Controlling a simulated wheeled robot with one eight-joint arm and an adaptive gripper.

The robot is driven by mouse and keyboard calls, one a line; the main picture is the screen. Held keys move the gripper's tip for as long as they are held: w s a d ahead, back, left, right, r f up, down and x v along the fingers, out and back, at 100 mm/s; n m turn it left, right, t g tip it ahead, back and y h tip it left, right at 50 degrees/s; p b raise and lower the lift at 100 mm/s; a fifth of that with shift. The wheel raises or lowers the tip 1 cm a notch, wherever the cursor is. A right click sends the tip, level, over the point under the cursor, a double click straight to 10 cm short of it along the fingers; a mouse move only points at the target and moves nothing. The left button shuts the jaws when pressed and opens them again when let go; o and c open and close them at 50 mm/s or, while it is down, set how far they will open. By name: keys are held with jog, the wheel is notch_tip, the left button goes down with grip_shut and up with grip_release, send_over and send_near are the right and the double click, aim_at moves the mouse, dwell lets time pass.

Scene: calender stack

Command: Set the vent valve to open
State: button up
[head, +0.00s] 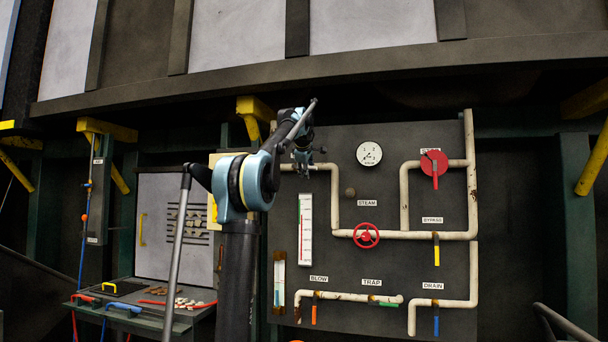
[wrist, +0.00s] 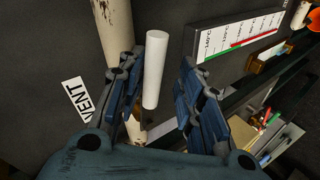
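In the wrist view my gripper (wrist: 164,62) is open, its two blue fingers spread apart. A plain white cylindrical handle (wrist: 155,68), which looks like the vent valve's lever, stands between the fingers, closer to the left one. I cannot tell whether that finger touches it. The VENT label (wrist: 79,100) is left of the left finger. A cream pipe (wrist: 116,25) runs behind the handle. The valve body is mostly hidden. In the head view my gripper (head: 303,163) is at the panel's upper left; the arm hides the vent valve and label there.
The dark panel (head: 330,250) carries a dial gauge (head: 369,153), a red handwheel (head: 366,236), a red disc (head: 434,163), and yellow (head: 436,250), orange (head: 314,312), green (head: 389,304) and blue (head: 436,323) levers. A cluttered bench (head: 150,318) stands at lower left.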

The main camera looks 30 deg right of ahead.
jog(key=v, duration=0.7)
jog(key=shift+a, duration=0.3)
jog(key=shift+s+r, duration=0.1)
jog(key=shift+r, duration=0.05)
